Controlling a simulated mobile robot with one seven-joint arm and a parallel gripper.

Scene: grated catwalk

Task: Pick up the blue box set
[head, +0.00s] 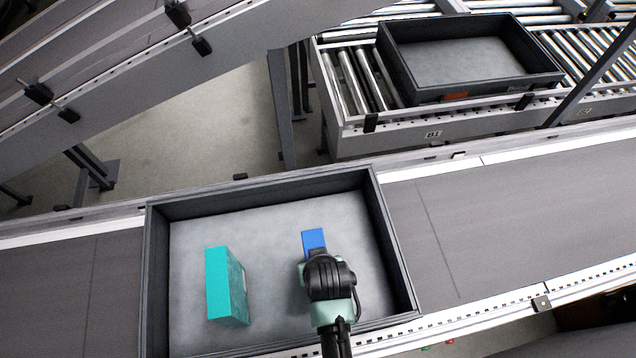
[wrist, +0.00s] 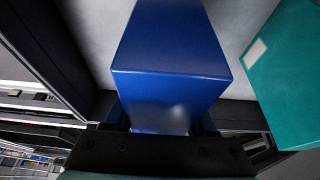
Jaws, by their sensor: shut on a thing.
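The blue box set (head: 313,239) is in the dark tote (head: 154,262) on the near conveyor, partly hidden behind my gripper (head: 316,257) in the head view. In the wrist view the blue box set (wrist: 170,60) fills the middle, and its near end sits between the fingers of my gripper (wrist: 165,125). My gripper is shut on it. I cannot tell whether the box touches the tote floor.
A teal box (head: 222,285) stands in the same tote, left of my gripper; it also shows at the right in the wrist view (wrist: 290,80). The tote walls surround both. Another dark tote (head: 400,75) sits on the roller conveyor at the back. The belt (head: 500,230) to the right is clear.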

